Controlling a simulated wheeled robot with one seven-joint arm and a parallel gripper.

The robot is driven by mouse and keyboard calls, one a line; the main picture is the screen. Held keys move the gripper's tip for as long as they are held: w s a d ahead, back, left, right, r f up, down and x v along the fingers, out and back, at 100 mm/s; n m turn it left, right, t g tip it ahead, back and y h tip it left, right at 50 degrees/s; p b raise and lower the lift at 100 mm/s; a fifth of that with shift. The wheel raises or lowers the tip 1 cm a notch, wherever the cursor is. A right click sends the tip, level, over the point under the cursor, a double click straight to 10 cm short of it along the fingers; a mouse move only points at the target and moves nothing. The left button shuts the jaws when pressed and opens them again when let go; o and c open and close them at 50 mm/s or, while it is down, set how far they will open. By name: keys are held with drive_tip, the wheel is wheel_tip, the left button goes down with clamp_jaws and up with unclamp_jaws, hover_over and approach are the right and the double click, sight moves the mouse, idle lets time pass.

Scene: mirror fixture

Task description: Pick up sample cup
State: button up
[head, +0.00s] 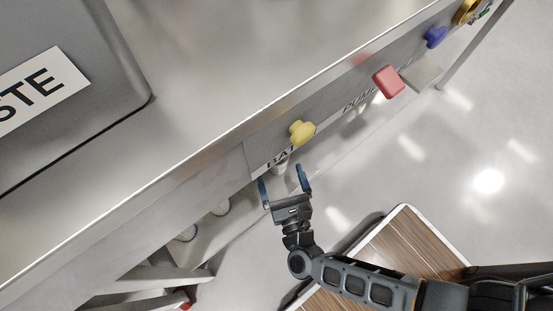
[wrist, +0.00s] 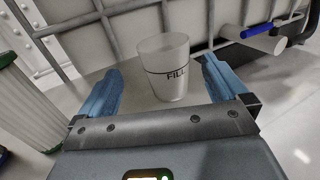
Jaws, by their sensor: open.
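The sample cup (wrist: 166,78) is a translucent whitish cup with a dark line and the word FILL. In the wrist view it stands upright on a pale surface, centred ahead of my gripper and between the two blue fingers. My gripper (head: 282,178) is open, and no finger visibly touches the cup. In the head view only a small pale part of the cup (head: 281,167) shows between the fingertips, below the counter's front edge. The rest of it is hidden there.
A steel counter (head: 230,75) with a grey WASTE bin (head: 105,65) overhangs. Its front panel carries a yellow knob (head: 301,132), a red button (head: 388,82) and a blue knob (head: 436,37). In the wrist view a white-and-green cylinder (wrist: 30,105) stands left and metal bars run behind the cup.

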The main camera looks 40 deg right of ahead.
sight(280, 168)
drive_tip(key=shift+d+f+b+x, duration=0.1)
drive_tip(key=shift+b+x, duration=0.15)
drive_tip(key=shift+x, duration=1.05)
drive_tip(key=shift+d+f+b+x, duration=0.15)
drive_tip(key=shift+b+x, duration=0.1)
drive_tip(key=shift+x, duration=1.05)
drive_tip(key=shift+s, duration=0.1)
drive_tip(key=c, duration=1.1)
